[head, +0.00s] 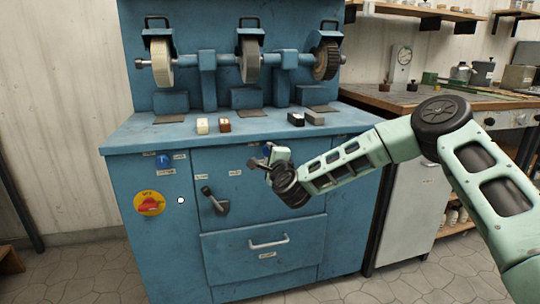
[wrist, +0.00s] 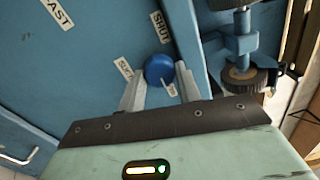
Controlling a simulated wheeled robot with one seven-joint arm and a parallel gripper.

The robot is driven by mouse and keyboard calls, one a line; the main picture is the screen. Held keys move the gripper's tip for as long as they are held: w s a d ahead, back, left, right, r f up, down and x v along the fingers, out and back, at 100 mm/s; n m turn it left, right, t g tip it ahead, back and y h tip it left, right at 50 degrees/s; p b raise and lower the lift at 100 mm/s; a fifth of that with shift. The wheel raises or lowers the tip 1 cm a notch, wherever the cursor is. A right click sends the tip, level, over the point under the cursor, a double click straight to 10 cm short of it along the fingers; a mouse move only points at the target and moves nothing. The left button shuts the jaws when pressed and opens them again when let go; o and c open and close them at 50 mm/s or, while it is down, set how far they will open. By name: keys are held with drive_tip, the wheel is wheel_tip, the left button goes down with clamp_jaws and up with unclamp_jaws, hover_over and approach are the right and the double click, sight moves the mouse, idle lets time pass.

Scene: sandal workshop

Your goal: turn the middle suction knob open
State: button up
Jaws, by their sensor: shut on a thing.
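A round blue knob (wrist: 160,68) sits on the blue machine front in the wrist view. Both grey fingers of my gripper (wrist: 161,88) reach to it, one on each side, and are shut on it. A label reading SHUT lies above the knob, one starting SUCT at its left, and a partly covered white label below it. I cannot make out the knob's pointer. In the head view my gripper (head: 263,161) is at the upper right of the machine front and mostly hides this knob. Another blue knob (head: 163,161) shows at the left.
Below are a black lever (head: 214,203), a red and yellow switch (head: 149,203) and a drawer (head: 265,253). Grinding wheels (head: 249,62) stand above the machine top (head: 175,132), with small blocks (head: 203,126) on it. A workbench (head: 425,101) stands at the right.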

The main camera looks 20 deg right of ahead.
drive_tip(key=o, duration=1)
drive_tip(key=shift+s, duration=0.1)
drive_tip(key=s+p, duration=0.1)
drive_tip(key=s, duration=1.6)
drive_tip(key=shift+s+f+p, duration=0.15)
drive_tip(key=shift+f+p, duration=0.25)
